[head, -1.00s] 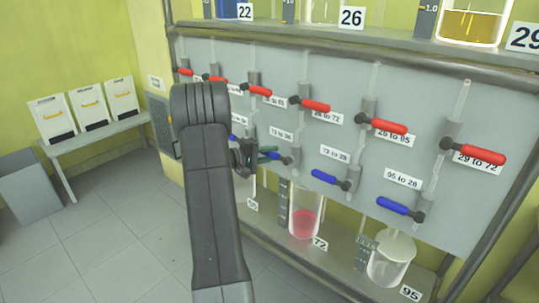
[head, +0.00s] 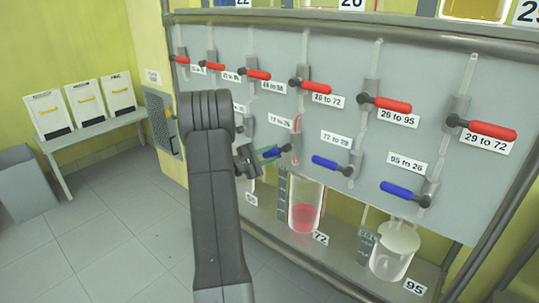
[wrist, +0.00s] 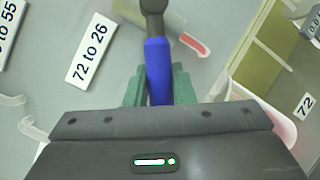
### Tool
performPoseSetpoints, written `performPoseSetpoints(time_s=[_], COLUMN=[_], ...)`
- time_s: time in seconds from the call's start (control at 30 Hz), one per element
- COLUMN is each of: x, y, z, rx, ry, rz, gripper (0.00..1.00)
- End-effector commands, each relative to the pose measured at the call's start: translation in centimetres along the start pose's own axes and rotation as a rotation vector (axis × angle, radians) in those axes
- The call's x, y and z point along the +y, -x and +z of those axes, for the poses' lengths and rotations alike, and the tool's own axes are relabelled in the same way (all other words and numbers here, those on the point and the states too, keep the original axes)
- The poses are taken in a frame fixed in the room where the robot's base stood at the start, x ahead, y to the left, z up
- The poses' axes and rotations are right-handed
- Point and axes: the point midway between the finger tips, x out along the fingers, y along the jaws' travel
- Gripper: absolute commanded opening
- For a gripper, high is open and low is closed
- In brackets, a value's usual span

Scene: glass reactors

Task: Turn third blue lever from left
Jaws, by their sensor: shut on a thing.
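The blue lever (head: 272,153) beside the label 72 to 26 sits on the lower row of the grey panel, left of two other blue levers. My gripper (head: 259,156) is shut around its handle from the left. In the wrist view the blue handle (wrist: 157,62) lies between the green fingers of my gripper (wrist: 157,88), its dark pivot end beyond them. The lever tilts slightly up toward its pivot, unlike the neighbouring blue lever (head: 332,164). Red liquid shows in the tube (head: 297,124) at this valve. My arm hides part of the row to the left.
A row of red levers (head: 384,103) runs above. Another blue lever (head: 405,192) is at lower right. Beakers with red liquid (head: 303,217) and little visible content (head: 392,250) stand on the shelf below. Open floor (head: 110,230) lies left.

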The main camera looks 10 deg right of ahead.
Motion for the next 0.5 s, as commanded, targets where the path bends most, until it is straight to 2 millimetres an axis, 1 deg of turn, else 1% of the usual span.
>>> performPoseSetpoints(time_s=[0.03, 0.5], x=[-0.8, -3.7], y=[-0.1, -0.9], z=[-0.2, 0.5], rx=[-0.008, -0.075], ry=[0.044, 0.451], rz=[0.016, 0.183], gripper=[0.00, 0.00])
